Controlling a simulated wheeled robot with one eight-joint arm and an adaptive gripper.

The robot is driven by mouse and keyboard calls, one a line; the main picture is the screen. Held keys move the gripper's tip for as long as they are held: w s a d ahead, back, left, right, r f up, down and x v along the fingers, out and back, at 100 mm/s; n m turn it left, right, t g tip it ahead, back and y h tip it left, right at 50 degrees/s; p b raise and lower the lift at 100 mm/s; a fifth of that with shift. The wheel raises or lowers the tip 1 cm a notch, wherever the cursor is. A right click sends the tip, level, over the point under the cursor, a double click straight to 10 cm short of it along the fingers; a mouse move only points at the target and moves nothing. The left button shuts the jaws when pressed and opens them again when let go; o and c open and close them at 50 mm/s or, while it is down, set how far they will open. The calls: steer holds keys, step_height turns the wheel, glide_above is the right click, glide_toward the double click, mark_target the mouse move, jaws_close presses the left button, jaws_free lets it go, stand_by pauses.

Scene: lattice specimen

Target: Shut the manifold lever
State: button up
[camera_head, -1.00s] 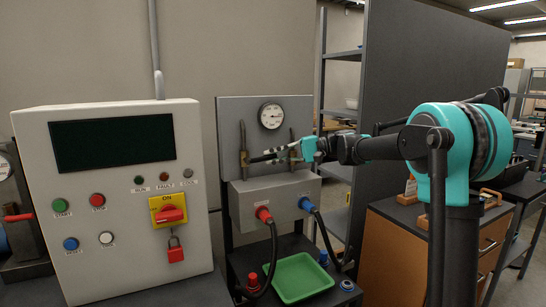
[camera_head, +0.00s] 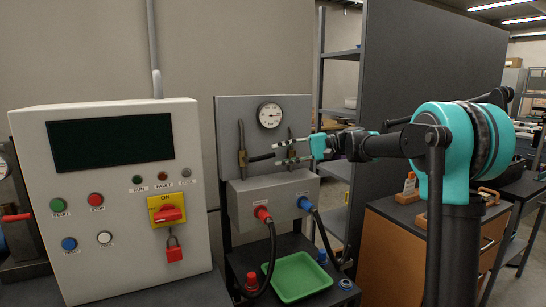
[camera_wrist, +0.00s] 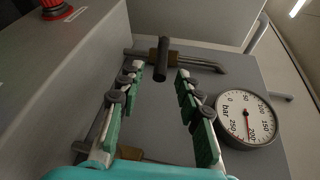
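The manifold lever (camera_head: 262,157) is a black handle on the left brass valve (camera_head: 242,158) of the grey panel. In the head view it points right, roughly level, across the pipe. In the wrist view the lever (camera_wrist: 160,60) stands between and beyond the fingertips, its end towards the camera. My gripper (camera_head: 278,152) is open, to the right of the lever, with fingers spread above and below its line. In the wrist view my gripper (camera_wrist: 158,72) has clear space between its green-padded fingers. I see no contact with the lever.
A pressure gauge (camera_head: 270,115) sits on the panel above the gripper. A grey box (camera_head: 275,190) with red and blue hose connectors is below. A green tray (camera_head: 300,278) lies lower down. A control cabinet (camera_head: 115,200) stands left; a dark partition (camera_head: 430,70) is behind my arm.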

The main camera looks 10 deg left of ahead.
steer(key=v, duration=0.8)
steer(key=shift+d, duration=0.2)
